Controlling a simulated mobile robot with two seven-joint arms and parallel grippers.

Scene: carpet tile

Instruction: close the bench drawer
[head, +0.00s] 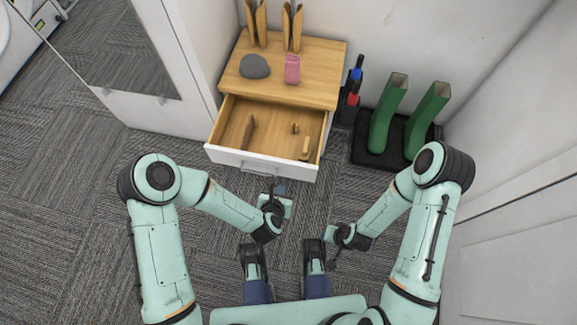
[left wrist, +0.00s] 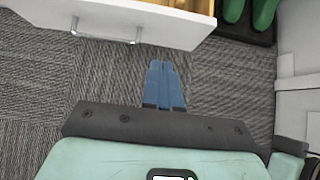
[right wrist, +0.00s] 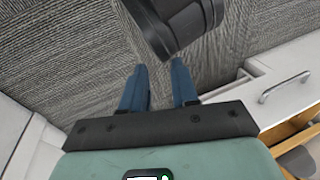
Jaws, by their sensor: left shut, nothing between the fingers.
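The bench drawer (head: 262,163) is pulled open from the wooden-topped bench (head: 310,60), with its white front facing me. Its front and bar handle also show at the top of the left wrist view (left wrist: 170,25) and at the right of the right wrist view (right wrist: 290,85). My left gripper (head: 279,189) is shut and empty, just in front of the right half of the drawer front. In the left wrist view its blue fingers (left wrist: 161,64) lie together, with carpet seen between them and the drawer front. My right gripper (right wrist: 157,66) has its fingers apart and nothing between them.
Several small brown items, including a wooden piece (head: 304,148), lie in the drawer. A grey dome (head: 255,67) and a pink cup (head: 292,69) stand on the bench top. Green boots (head: 388,115) stand on a black tray at right. Carpet at left is clear.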

